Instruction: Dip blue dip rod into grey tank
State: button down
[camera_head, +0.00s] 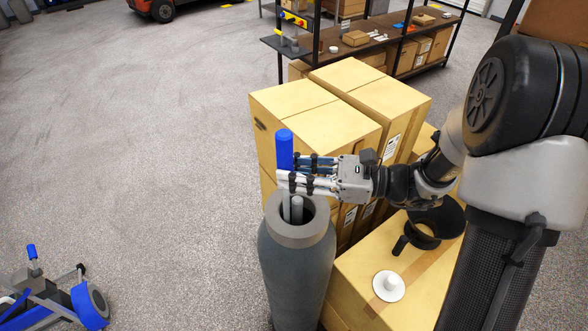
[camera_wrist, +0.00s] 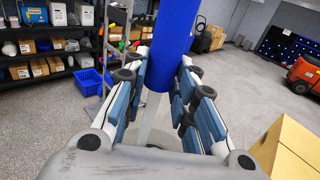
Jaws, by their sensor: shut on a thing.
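The blue dip rod (camera_head: 285,150) stands about upright, its blue handle up and a thin pale grey shaft below. The grey tank (camera_head: 295,270) is a tall rounded cylinder with an open round mouth. My gripper (camera_head: 285,180) is above the mouth, shut on the rod around the lower part of the handle. The shaft reaches down into the mouth; its lower end is hidden inside. A second short grey piece shows beside it in the opening. In the wrist view the blue handle (camera_wrist: 177,40) rises between the fingers (camera_wrist: 158,85).
Stacked cardboard boxes (camera_head: 320,125) stand right behind the tank. A lower box top beside it holds a black funnel-like vessel (camera_head: 435,222) and a white disc with a knob (camera_head: 388,286). A blue-grey wheeled device (camera_head: 60,297) is at lower left.

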notch_tip(320, 180, down, 3)
jog(key=shift+b, duration=0.95)
notch_tip(320, 180, up, 21)
jog(key=p, duration=1.5)
jog(key=shift+r, duration=0.15)
dwell(1.3)
dwell(0.4)
